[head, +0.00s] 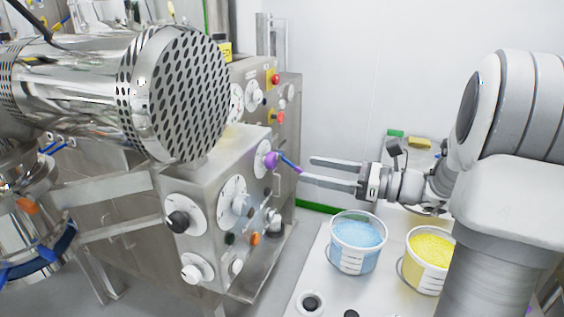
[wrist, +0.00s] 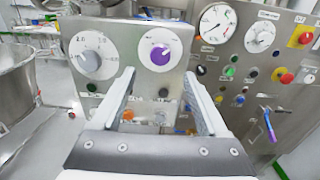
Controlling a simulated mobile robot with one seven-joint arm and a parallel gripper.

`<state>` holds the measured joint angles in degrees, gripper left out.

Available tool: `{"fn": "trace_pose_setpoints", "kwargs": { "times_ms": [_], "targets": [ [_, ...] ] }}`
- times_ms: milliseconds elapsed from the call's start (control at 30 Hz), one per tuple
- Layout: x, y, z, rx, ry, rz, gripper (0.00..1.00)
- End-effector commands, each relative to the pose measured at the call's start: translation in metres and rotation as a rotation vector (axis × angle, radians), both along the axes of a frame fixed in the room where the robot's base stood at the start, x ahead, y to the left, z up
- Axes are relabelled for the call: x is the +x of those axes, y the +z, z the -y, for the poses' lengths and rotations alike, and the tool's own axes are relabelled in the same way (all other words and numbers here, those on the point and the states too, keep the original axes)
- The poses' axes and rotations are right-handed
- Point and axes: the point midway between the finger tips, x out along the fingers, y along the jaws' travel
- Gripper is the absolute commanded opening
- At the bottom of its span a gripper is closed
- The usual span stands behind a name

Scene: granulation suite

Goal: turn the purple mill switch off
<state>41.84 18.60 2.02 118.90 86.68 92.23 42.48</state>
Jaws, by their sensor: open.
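The purple mill switch (head: 270,160) is a round purple knob on a white dial, on the steel control box in the head view. In the wrist view the purple switch (wrist: 160,53) faces me, upper middle, just beyond my fingertips. My gripper (head: 306,169) is open and empty, to the right of the switch, its fingers pointing at the box. In the wrist view my gripper (wrist: 158,78) has its fingers spread, one to each side below the switch, with a gap left to the panel. The switch's exact setting is too small to tell.
A grey dial (wrist: 92,56) sits left of the switch. A purple-blue handled tool (wrist: 269,125) hangs at the right panel. Below my arm stand a bucket of blue powder (head: 357,234) and one of yellow (head: 430,250). A large perforated steel drum (head: 178,90) is at left.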

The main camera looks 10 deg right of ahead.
Motion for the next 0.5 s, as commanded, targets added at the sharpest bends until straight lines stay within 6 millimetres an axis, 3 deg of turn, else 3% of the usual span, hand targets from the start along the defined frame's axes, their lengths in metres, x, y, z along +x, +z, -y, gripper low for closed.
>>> {"fn": "trace_pose_setpoints", "kwargs": {
  "times_ms": [233,500],
  "targets": [
    [0.030,0.001,-0.042,0.001,0.003,-0.001,0.77],
    [0.047,0.000,-0.064,0.000,0.001,0.000,0.77]
  ]
}}
